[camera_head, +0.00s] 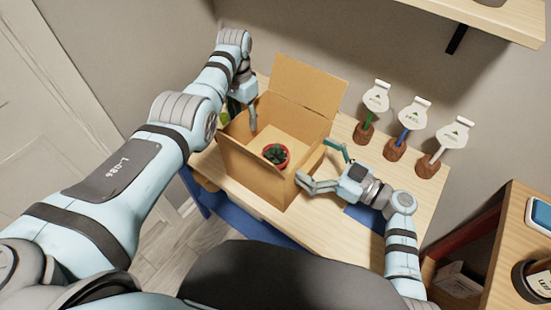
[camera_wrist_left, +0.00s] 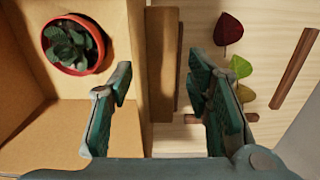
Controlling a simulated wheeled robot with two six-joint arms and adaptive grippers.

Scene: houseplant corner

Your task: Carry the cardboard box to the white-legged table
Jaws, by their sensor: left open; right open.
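The open cardboard box (camera_head: 250,175) stands on a light wooden table with its back flap raised. A small succulent in a red pot (camera_head: 276,156) is inside; the pot also shows in the left wrist view (camera_wrist_left: 72,45). My left gripper (camera_head: 250,112) is open at the box's left side. In the left wrist view its fingers (camera_wrist_left: 165,95) are on either side of the box wall (camera_wrist_left: 138,60), apart from it. My right gripper (camera_head: 324,168) is open at the right wall, one finger near the rim and one outside. I cannot make out a white-legged table.
Three plant markers on brown bases (camera_head: 395,148) stand right of the box. Coloured leaves (camera_wrist_left: 230,30) and a brown stick (camera_wrist_left: 294,68) lie beside the box. A wooden shelf unit (camera_head: 505,265) holding a blue-edged device (camera_head: 541,214) is at lower right. A wall shelf (camera_head: 500,15) is above.

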